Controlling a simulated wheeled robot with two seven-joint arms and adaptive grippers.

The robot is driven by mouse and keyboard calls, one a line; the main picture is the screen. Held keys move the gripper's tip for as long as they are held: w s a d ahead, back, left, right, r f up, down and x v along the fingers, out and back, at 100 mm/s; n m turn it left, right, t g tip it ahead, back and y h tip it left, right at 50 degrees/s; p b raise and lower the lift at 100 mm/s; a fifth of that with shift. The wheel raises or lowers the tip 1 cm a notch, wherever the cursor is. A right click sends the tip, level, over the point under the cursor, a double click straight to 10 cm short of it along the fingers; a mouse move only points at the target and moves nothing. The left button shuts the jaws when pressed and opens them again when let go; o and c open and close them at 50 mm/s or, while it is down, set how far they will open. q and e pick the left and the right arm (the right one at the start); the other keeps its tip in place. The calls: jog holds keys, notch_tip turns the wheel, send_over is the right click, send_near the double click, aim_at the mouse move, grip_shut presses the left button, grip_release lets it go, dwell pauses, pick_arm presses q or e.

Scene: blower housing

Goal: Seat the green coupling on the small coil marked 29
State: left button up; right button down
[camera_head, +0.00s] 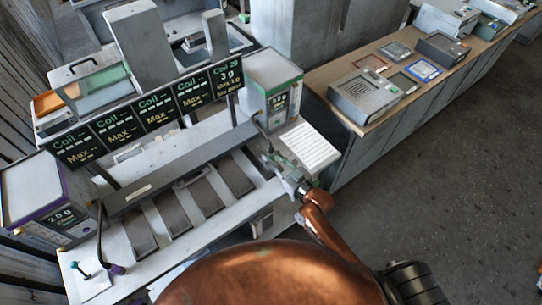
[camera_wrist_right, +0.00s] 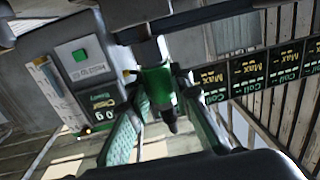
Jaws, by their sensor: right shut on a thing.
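My right gripper (camera_head: 279,163) reaches in from the lower right in the head view, at the right end of the grey bench. In the wrist view the right gripper (camera_wrist_right: 160,118) has its two green-padded fingers on either side of the green coupling (camera_wrist_right: 158,84), and it is shut on it. The coupling has a dark, narrow tip. It cannot be made out clearly in the head view. The rightmost display panel (camera_head: 209,82) reads "Coil" with a number that looks like 29. I cannot make out the small coil itself. My left gripper is not in view.
A purple-trimmed instrument (camera_head: 45,195) is at far left. Dark plates (camera_head: 205,197) lie in the bench. A side counter (camera_head: 345,125) holds several boxes.

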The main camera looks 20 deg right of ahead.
jog(key=shift+f+b, duration=0.4)
jog(key=shift+f, duration=0.2)
jog(key=c, duration=1.7)
grip_release()
jog(key=shift+o, duration=0.2)
jog(key=shift+f, duration=0.1)
jog(key=shift+s, duration=0.1)
jog(key=v, duration=1.2)
